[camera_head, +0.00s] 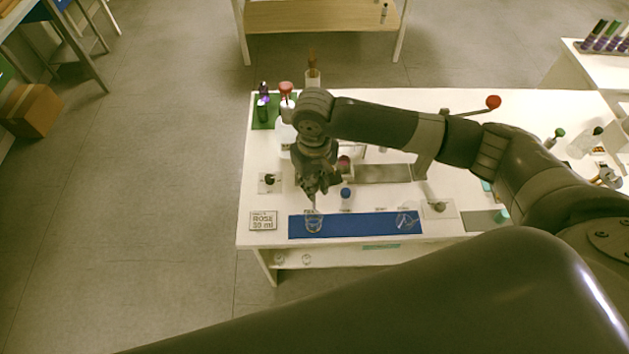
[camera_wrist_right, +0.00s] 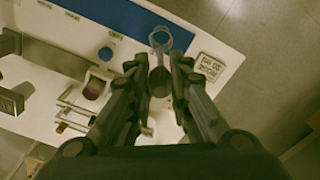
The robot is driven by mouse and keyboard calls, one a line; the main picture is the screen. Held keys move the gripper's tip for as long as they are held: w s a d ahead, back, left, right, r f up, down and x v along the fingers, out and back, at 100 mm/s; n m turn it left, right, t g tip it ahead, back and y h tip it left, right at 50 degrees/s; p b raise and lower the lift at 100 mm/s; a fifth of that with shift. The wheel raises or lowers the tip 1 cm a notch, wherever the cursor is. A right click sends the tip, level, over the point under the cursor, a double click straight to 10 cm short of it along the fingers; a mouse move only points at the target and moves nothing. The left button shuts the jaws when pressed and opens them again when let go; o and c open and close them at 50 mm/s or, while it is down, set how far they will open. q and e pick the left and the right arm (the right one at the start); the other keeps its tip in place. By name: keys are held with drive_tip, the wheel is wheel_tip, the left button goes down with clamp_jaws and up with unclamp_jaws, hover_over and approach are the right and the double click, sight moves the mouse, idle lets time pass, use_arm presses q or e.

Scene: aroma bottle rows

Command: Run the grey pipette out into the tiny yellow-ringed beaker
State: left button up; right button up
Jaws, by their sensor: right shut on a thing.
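My right gripper (camera_head: 318,188) is shut on the grey pipette, which shows between its fingers in the right wrist view (camera_wrist_right: 158,78). The pipette points down, its lower part just above or at the mouth of a small clear glass beaker (camera_head: 314,224). I cannot tell whether the tip is inside it. This beaker stands on the left end of the blue mat (camera_head: 358,225); it also shows beyond the pipette in the right wrist view (camera_wrist_right: 160,37). Its ring looks faintly yellowish, but the colour is hard to tell. My left gripper is out of view.
A second glass vessel (camera_head: 407,221) stands at the mat's right end. A blue-capped bottle (camera_head: 346,194) stands just behind the mat. Red-topped (camera_head: 286,90) and dark-topped bottles stand at the back left.

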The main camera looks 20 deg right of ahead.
drive_tip(key=shift+a+r, duration=0.1)
drive_tip(key=shift+a, duration=0.1)
drive_tip(key=shift+p, duration=0.75)
drive_tip(key=shift+f+b, duration=0.3)
drive_tip(key=shift+f, duration=0.15)
drive_tip(key=shift+d+f, duration=0.1)
drive_tip(key=shift+f, duration=0.5)
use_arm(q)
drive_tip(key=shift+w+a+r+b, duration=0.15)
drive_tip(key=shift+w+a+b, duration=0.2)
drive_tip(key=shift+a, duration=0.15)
use_arm(e)
drive_tip(key=shift+f, duration=1.05)
clamp_jaws()
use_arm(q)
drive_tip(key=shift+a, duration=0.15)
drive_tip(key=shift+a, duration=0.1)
